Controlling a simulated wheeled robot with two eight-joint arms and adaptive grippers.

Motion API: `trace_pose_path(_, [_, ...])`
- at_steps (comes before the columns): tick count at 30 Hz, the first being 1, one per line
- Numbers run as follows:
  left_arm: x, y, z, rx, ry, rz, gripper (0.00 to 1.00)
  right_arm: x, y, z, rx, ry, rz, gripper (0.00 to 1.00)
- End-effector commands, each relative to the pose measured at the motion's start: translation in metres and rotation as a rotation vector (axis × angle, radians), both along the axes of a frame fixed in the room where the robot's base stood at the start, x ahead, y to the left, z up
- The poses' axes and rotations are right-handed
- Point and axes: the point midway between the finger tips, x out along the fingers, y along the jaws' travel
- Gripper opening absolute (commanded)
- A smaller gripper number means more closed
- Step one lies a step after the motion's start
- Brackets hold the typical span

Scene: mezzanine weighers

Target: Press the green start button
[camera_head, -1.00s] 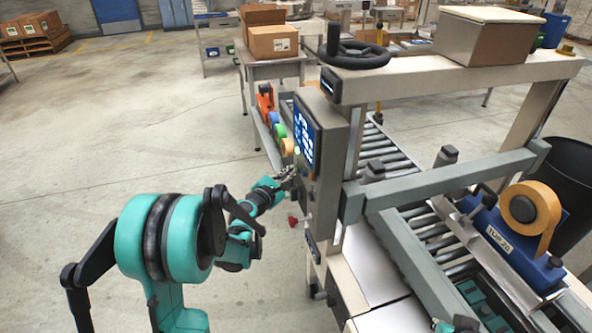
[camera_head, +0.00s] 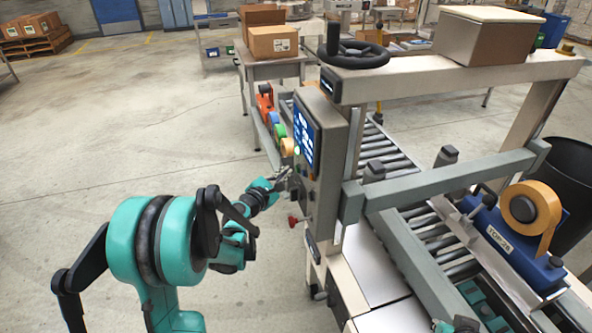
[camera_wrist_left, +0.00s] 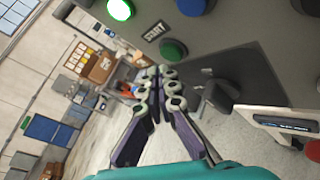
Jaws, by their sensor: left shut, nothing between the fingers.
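The green start button (camera_wrist_left: 173,50) sits on the grey control panel (camera_wrist_left: 245,60), beside a START label (camera_wrist_left: 154,32) in the left wrist view. My left gripper (camera_wrist_left: 160,78) is shut and empty, its fingertips just below the button in that picture; a gap to the panel seems to show, but its depth is hard to judge. In the head view my left gripper (camera_head: 285,173) is at the left side of the control box (camera_head: 325,165), near its lower controls. The button is too small to make out there.
A lit green lamp (camera_wrist_left: 121,9), a blue button (camera_wrist_left: 191,6) and a black knob (camera_wrist_left: 217,98) are close by on the panel. The roller conveyor (camera_head: 385,150) lies behind. Floor left of the machine is clear.

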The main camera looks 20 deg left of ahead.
Motion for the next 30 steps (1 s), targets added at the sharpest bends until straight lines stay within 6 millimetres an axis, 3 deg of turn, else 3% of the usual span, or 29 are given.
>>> trace_pose_path(16, [-0.027, 0.036, 0.0, -0.001, 0.0, 0.002, 0.0, 0.0, 0.0, -0.004, 0.0, 0.0, 0.0, 0.0])
trace_pose_path(30, [-0.03, 0.04, 0.0, 0.0, 0.0, 0.0, 0.0, 0.0, 0.0, -0.004, 0.0, 0.0, 0.0, 0.0])
